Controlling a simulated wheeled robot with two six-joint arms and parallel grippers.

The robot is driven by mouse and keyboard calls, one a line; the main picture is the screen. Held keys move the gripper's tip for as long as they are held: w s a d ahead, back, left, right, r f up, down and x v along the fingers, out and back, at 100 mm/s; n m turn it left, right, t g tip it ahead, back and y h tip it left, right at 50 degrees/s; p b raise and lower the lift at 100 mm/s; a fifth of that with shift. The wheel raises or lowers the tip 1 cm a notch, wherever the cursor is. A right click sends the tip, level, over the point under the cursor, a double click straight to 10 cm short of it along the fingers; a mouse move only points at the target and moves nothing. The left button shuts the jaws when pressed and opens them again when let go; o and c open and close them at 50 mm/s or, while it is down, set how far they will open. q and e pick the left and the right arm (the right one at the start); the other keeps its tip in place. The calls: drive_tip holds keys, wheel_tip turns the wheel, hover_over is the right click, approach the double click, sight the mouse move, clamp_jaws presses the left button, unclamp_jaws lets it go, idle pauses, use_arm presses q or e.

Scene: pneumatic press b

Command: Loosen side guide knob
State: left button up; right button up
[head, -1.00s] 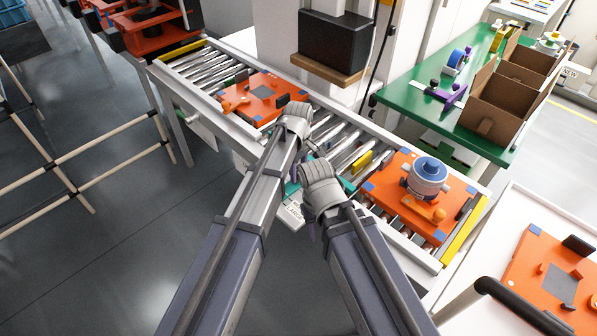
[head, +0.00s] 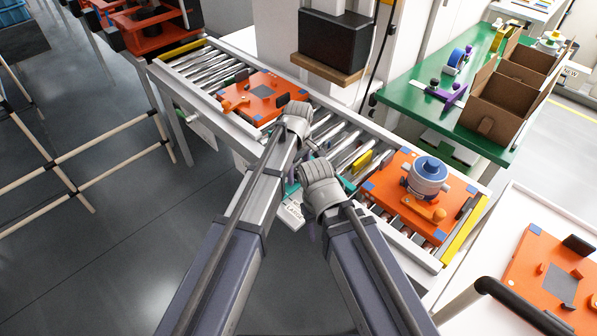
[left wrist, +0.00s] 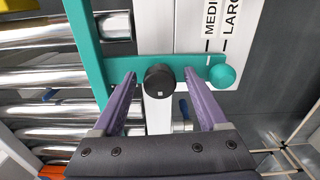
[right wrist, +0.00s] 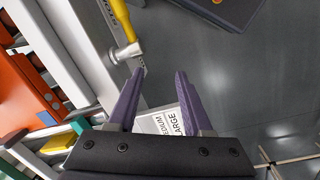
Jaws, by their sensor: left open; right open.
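The black round side guide knob (left wrist: 160,80) sits on a teal guide bracket (left wrist: 190,68) in the left wrist view. My left gripper (left wrist: 161,77) is open, with one purple finger on each side of the knob and gaps visible. A teal ball (left wrist: 222,76) ends the bracket, by the size label (left wrist: 212,30). My right gripper (right wrist: 159,73) is open and empty near the conveyor's side, with the label (right wrist: 172,122) behind its fingers. In the head view my wrists hide the knob; a bit of teal bracket (head: 292,188) shows.
In the right wrist view a yellow-handled part (right wrist: 122,18) with a metal end lies ahead of my fingers. Orange fixture plates (head: 262,92) and (head: 405,190) rest on the roller conveyor, the right one under a blue-topped part (head: 428,172). A black press head (head: 333,40) hangs above.

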sight(298, 171)
use_arm(q)
drive_tip(key=shift+r, duration=0.1)
wheel_tip(298, 171, up, 8)
drive_tip(key=p, duration=0.7)
drive_tip(key=shift+p, duration=0.4)
drive_tip(key=shift+f, duration=0.2)
drive_tip(key=s+a+m, duration=1)
drive_tip(key=s+a, duration=0.5)
drive_tip(key=a, duration=0.2)
drive_tip(key=s+d+r+m+p, duration=0.1)
drive_tip(key=s+d, duration=0.1)
drive_tip(key=d, duration=0.3)
drive_tip(key=s+d+r+m+y+p, duration=0.1)
drive_tip(key=s+d+r+m+p, duration=0.1)
drive_tip(key=d, duration=0.4)
drive_tip(key=shift+s+r+m, duration=0.25)
drive_tip(key=shift+s+m, duration=0.05)
drive_tip(key=shift+s, duration=0.55)
